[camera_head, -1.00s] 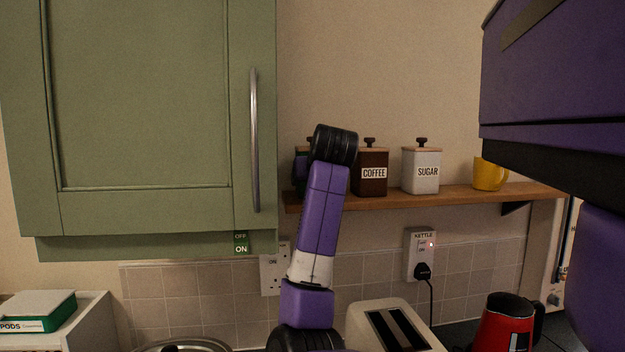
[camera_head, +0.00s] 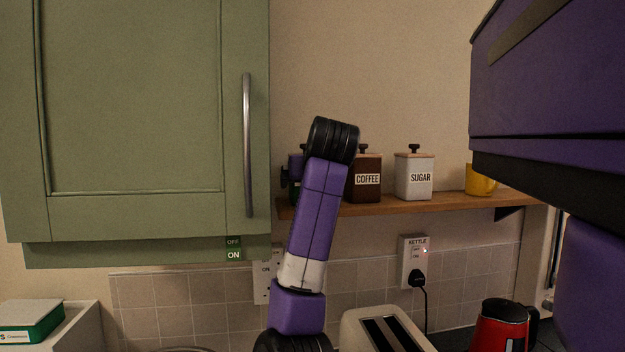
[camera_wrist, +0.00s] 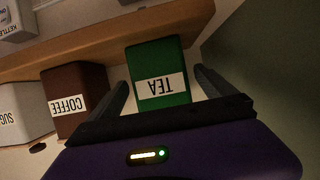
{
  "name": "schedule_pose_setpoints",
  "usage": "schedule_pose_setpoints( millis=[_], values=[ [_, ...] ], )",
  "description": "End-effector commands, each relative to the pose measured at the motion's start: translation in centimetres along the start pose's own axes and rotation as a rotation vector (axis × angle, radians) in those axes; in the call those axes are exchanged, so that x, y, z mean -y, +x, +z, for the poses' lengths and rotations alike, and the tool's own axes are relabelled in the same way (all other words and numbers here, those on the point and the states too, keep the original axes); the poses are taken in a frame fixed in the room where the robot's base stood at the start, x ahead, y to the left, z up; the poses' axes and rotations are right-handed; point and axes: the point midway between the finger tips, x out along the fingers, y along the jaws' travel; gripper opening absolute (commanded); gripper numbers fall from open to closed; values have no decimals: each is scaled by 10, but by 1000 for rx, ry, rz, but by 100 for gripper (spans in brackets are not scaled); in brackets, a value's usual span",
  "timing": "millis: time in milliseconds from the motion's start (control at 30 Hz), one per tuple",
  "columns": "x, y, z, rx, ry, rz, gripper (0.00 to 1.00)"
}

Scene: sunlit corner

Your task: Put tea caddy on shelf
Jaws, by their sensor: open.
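The tea caddy (camera_wrist: 160,80) is a green box with a white TEA label, seen inverted in the wrist view. It appears to stand on the wooden shelf (camera_wrist: 110,38), beside the coffee caddy. My gripper (camera_wrist: 160,88) is open, with one finger on each side of the tea caddy and visible gaps at the sides. In the head view, the shelf (camera_head: 400,207) runs along the wall. There my arm hides most of the tea caddy and gripper at the shelf's left end.
A brown coffee caddy (camera_head: 367,190), white sugar caddy (camera_head: 413,188) and yellow mug (camera_head: 479,184) stand along the shelf. A green cupboard (camera_head: 130,100) is close on the left. A toaster (camera_head: 360,325) and red kettle (camera_head: 500,327) are below.

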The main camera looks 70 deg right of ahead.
Motion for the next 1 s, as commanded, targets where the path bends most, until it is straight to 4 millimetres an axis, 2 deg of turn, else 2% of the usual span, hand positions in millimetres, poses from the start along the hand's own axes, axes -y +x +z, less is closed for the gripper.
schedule_pose_setpoints(
  millis=[200, 400, 600, 1000],
  values=[
    [0, -44, 1, -5, 2, -1, 94],
    [0, -69, 0, -2, 1, -1, 94],
    [0, -76, 0, 0, 0, -2, 94],
    [0, -75, 0, 0, 0, -1, 94]
  ],
)
